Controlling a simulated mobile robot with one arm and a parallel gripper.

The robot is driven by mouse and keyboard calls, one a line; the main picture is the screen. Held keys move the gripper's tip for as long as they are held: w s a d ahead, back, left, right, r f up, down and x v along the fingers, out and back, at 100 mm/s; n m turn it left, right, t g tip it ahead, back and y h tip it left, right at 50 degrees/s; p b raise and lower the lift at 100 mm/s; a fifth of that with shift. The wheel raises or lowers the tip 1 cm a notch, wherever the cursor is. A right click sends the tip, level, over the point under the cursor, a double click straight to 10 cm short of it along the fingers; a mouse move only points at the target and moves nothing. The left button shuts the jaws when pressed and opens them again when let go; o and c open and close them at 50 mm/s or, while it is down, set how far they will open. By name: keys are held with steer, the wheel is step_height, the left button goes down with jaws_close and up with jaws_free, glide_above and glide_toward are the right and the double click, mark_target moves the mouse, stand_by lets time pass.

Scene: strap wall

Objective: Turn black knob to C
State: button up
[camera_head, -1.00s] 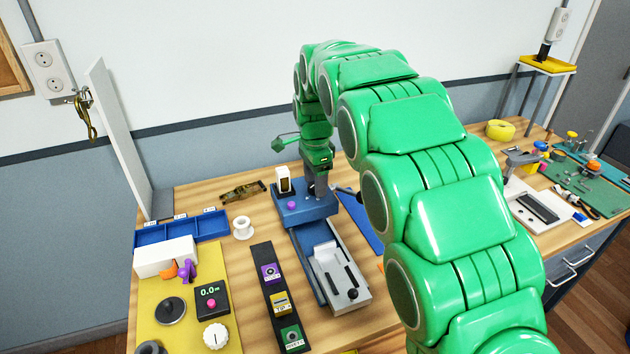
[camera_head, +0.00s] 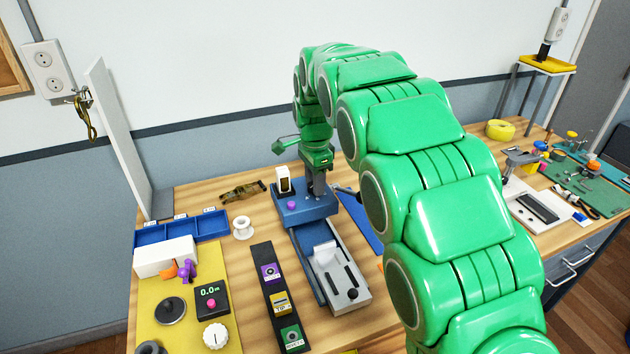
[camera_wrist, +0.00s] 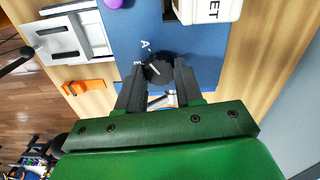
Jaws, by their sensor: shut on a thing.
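The black knob (camera_wrist: 160,70) is on the blue panel (camera_wrist: 205,52) in the wrist view, with a white pointer line on its top. A white letter A is printed on the panel just above and left of the knob; the pointer line runs slantwise toward that side. No letter C shows; the lower part of the dial is covered by my gripper. My gripper (camera_wrist: 157,78) is shut on the knob, one dark finger on each side. In the head view my gripper (camera_head: 317,192) reaches down onto the blue unit (camera_head: 290,213), and the knob is hidden there.
A white lettered block (camera_head: 284,180) and a purple button (camera_head: 291,205) are on the same blue unit, close to my gripper. A grey slide tray (camera_head: 338,278) lies in front. A black strip of labelled switches (camera_head: 262,255) and a yellow mat (camera_head: 170,342) are to the left.

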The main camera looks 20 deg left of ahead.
steer(key=n, duration=1.1)
steer(key=shift+a+n, duration=0.15)
steer(key=shift+n, duration=0.15)
steer(key=n, duration=0.5)
steer(key=shift+s+n, duration=0.1)
steer(key=shift+n, duration=0.2)
steer(key=n, duration=0.5)
steer(key=o, duration=1)
steer(key=shift+o, duration=0.2)
steer(key=shift+r, duration=0.1)
